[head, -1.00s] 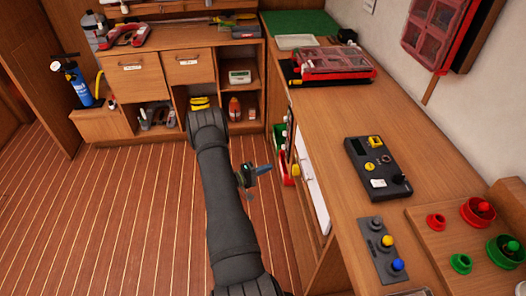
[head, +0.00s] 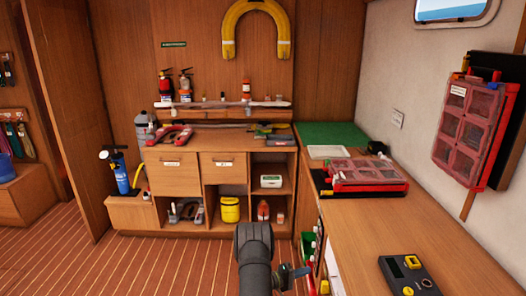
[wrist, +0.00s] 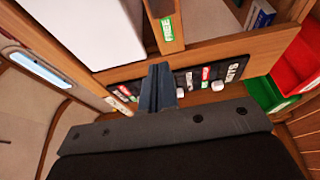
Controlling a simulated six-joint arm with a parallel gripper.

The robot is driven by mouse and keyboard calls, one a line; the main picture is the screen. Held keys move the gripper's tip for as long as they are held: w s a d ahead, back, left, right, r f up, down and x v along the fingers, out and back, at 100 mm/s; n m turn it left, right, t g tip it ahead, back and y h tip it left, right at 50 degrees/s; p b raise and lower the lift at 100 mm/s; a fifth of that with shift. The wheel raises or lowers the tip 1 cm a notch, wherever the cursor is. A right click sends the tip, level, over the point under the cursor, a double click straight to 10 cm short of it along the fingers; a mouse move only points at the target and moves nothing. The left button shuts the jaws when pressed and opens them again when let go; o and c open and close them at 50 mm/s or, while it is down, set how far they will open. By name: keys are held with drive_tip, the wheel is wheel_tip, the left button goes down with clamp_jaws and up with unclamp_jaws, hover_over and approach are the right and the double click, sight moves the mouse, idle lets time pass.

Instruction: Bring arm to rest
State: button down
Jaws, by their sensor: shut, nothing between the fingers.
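My gripper (head: 300,271) is low in the head view, beside my dark arm and left of the counter front. In the wrist view its blue-grey fingers (wrist: 158,88) are together with nothing between them. They point toward a dark panel with labels and small knobs (wrist: 205,78) under a wooden edge. I cannot tell how far the fingertips are from that panel. Part of the arm is cut off by the bottom of the head view.
The wooden counter (head: 365,235) runs along the right, carrying a red clear-lidded case (head: 365,175) and a black control box (head: 408,275). Shelves stand ahead, with a yellow item (head: 230,209) in one cubby. The wrist view shows red (wrist: 300,62) and green bins (wrist: 268,93). Striped floor (head: 160,262) is open to the left.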

drive_tip(key=shift+v, duration=1.45)
